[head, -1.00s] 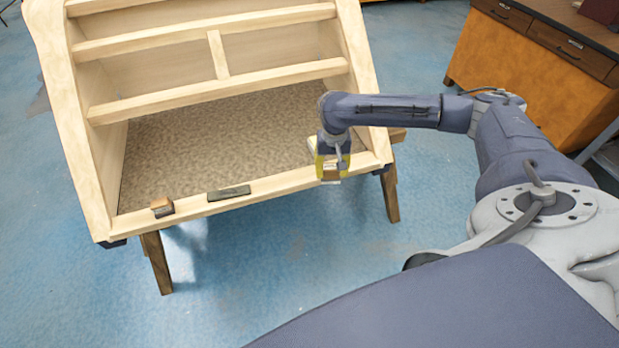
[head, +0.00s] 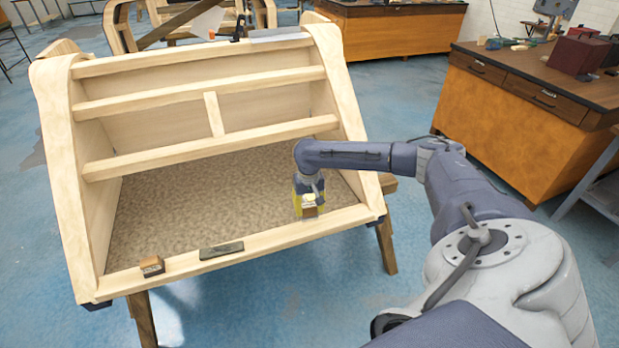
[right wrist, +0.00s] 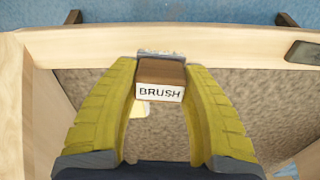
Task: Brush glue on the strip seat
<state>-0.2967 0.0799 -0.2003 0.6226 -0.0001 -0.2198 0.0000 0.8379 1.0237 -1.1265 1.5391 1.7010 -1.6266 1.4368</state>
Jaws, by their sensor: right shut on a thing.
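My right gripper (head: 309,207) is shut on the brush (right wrist: 160,80), a brown block with a white label reading BRUSH and a grey far end. In the right wrist view, yellow fingers (right wrist: 160,85) clasp it from both sides. In the head view, the gripper is at the right part of the wooden bodyframe's front rail (head: 335,222). The brush's far end overlaps the rail in the wrist view; I cannot tell whether it touches. No part is marked as the strip seat, and no glue is clearly visible. My left gripper is out of view.
A dark flat piece (head: 221,250) and a small brown block (head: 151,266) sit on the front rail, left of the gripper. The frame's cross rails (head: 205,157) rise behind over a speckled panel (head: 190,205). An orange cabinet (head: 510,125) stands at right.

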